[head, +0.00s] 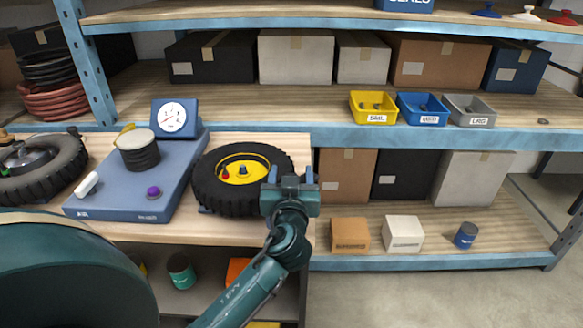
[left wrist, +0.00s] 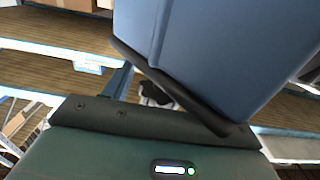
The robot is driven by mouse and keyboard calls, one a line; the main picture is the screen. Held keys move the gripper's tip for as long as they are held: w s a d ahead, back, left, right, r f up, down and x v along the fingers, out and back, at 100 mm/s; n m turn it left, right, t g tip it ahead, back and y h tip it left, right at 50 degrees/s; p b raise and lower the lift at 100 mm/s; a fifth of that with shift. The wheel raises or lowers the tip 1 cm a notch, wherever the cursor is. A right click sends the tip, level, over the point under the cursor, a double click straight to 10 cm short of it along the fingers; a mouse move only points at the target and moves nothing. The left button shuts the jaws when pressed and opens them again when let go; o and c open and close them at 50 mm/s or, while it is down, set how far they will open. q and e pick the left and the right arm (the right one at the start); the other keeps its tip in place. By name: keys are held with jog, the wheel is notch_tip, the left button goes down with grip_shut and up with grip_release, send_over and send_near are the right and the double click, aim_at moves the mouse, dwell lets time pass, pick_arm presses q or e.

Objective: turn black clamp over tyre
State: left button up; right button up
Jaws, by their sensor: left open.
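A black tyre with a yellow hub (head: 213,192) lies flat on the wooden bench. Inside its hub are a small red piece (head: 226,172) and a small dark piece (head: 243,169); I cannot tell whether either is the black clamp. A second black tyre (head: 68,172) with a grey hub lies at the far left. My left gripper (head: 290,181) is open, at the right side of the yellow-hubbed tyre in the picture and partly in front of its edge. I see nothing held. The left wrist view is mostly filled by my own gripper parts. My right gripper is not in view.
A blue scale (head: 120,190) with a dial (head: 174,117) stands left of the tyre, bearing a black cylinder (head: 137,152) with a pale top. Shelves behind hold boxes and a yellow bin (head: 372,108). A lower shelf at right holds small boxes and a blue can (head: 466,235).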

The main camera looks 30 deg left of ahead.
pick_arm(q)
jog(key=shift+c, duration=0.6)
grip_shut()
